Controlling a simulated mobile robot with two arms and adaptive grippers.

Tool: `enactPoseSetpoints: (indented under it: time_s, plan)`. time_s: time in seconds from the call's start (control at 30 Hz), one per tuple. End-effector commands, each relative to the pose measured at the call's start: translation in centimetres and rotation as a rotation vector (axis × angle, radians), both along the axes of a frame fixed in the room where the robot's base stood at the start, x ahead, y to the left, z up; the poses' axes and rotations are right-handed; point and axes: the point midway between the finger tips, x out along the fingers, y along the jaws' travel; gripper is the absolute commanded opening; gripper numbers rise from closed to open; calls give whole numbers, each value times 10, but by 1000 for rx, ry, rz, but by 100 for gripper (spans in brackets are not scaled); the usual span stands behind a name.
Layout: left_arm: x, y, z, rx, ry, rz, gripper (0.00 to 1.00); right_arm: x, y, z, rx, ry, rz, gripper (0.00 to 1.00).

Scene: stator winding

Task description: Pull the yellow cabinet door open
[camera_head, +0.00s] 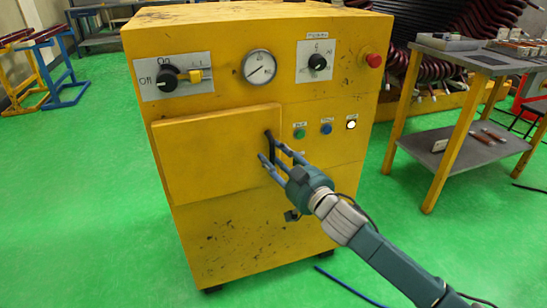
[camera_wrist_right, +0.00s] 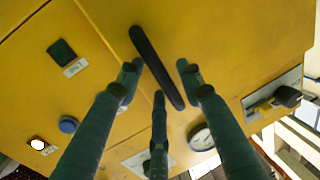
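The yellow cabinet (camera_head: 345,150) stands in the middle of the head view. Its yellow door (camera_head: 215,155) is a flat panel on the left of the front; I cannot tell whether it stands slightly ajar. A black bar handle (camera_wrist_right: 146,45) on the door's edge shows in the right wrist view; in the head view it is mostly hidden by the fingers. My right gripper (camera_head: 266,147) is at the door's right edge. Its three fingers, also in the wrist view (camera_wrist_right: 160,82), are spread around the handle with visible gaps. My left gripper is out of view.
Green (camera_head: 300,134), blue (camera_head: 326,129) and white (camera_head: 351,122) buttons sit right of the door. A red knob (camera_head: 374,60), gauge (camera_head: 259,67) and switches are above. A grey-topped table (camera_head: 470,63) stands at right.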

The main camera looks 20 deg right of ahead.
Motion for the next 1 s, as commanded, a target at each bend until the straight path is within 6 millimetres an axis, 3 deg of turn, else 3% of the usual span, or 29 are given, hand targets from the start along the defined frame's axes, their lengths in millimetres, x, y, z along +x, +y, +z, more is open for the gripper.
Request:
enactPoseSetpoints:
  time_s: [0.4, 0.6, 1.0]
  plan:
    - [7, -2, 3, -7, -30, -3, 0, 8, 2, 0, 0, 0, 1, 37]
    - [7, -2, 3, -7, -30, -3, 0, 8, 2, 0, 0, 0, 1, 0]
    - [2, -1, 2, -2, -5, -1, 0, 3, 4, 0, 2, 1, -20, 0]
